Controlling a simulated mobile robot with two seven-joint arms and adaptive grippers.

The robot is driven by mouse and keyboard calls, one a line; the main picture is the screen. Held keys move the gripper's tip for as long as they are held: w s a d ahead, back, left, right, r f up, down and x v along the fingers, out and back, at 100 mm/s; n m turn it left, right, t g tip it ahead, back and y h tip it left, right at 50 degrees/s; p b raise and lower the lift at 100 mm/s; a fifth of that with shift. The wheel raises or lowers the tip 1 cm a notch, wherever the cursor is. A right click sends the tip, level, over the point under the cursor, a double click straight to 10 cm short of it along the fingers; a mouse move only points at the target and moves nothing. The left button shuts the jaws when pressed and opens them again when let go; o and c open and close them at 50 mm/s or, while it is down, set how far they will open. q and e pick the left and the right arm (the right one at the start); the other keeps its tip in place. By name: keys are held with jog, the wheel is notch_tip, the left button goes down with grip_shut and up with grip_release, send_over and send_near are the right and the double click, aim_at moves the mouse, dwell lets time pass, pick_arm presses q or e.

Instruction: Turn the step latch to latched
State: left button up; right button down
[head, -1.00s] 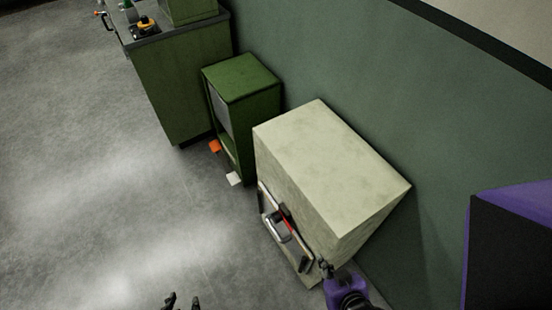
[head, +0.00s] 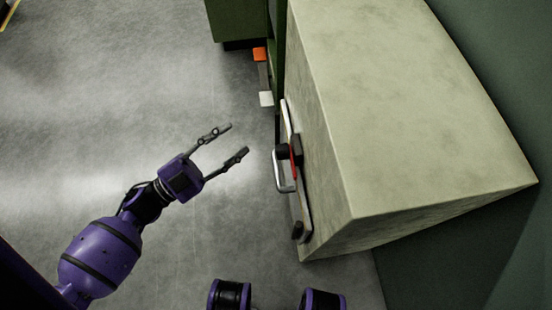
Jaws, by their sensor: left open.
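A cream box-shaped cabinet (head: 400,110) stands at the right of the head view. Its narrow front face, seen almost edge-on, carries a pale plate (head: 303,205) with a silver bar handle (head: 278,172), a dark block with a red strip (head: 294,160), and a second dark piece (head: 298,230) lower down. I take these fittings to be the step latch, but its setting cannot be told from this angle. My left gripper (head: 238,138) is open and empty, its fingers pointing toward the handle with a gap between. My right gripper does not show.
A dark green cabinet (head: 236,18) stands beyond the cream one. An orange piece (head: 260,54) and a white piece (head: 266,99) are low beside it. A green wall (head: 505,50) runs behind on the right. The grey floor (head: 110,90) at left is clear.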

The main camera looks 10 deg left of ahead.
pick_arm(q)
jog(key=w+d+f+m+g+h+b, duration=0.25)
jog(key=f+m+g+h+b, duration=0.25)
jog(key=f+m+g+b, duration=0.65)
jog(key=d+r+g+b, duration=0.1)
jog(key=d, duration=0.1)
jog(key=d+r+m+g+b, duration=0.1)
jog(key=d, duration=0.1)
jog(key=d+r+m+g+b, duration=0.1)
jog(key=d+r, duration=0.1)
jog(key=d, duration=0.1)
jog(key=shift+w, duration=0.2)
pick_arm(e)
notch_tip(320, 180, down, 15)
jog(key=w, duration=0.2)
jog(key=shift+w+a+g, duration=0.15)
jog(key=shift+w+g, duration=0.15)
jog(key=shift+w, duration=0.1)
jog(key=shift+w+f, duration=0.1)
pick_arm(q)
jog(key=shift+a, duration=0.1)
jog(key=c, duration=0.9)
jog(key=shift+s+f, duration=0.1)
grip_shut()
